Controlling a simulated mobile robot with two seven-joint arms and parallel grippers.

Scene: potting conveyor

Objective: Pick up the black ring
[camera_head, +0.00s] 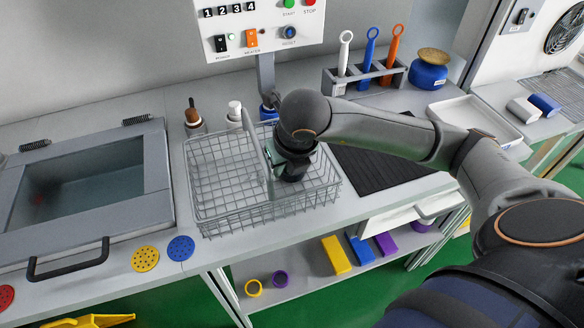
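My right arm reaches in from the right, and its gripper (291,170) points down into the wire basket (218,202) on the counter, beside the basket's raised middle handle. The arm's wrist covers most of the gripper, so I cannot tell whether its fingers are open or shut. A dark greenish shape shows at the gripper, too small to make out. I cannot make out a black ring; the part of the basket under the gripper is hidden. My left gripper is not in view.
A sink-like bin (82,180) with a black handle lies left. A tool rack (365,76) and blue pot (428,72) stand behind. A black mat (380,170) lies right of the basket.

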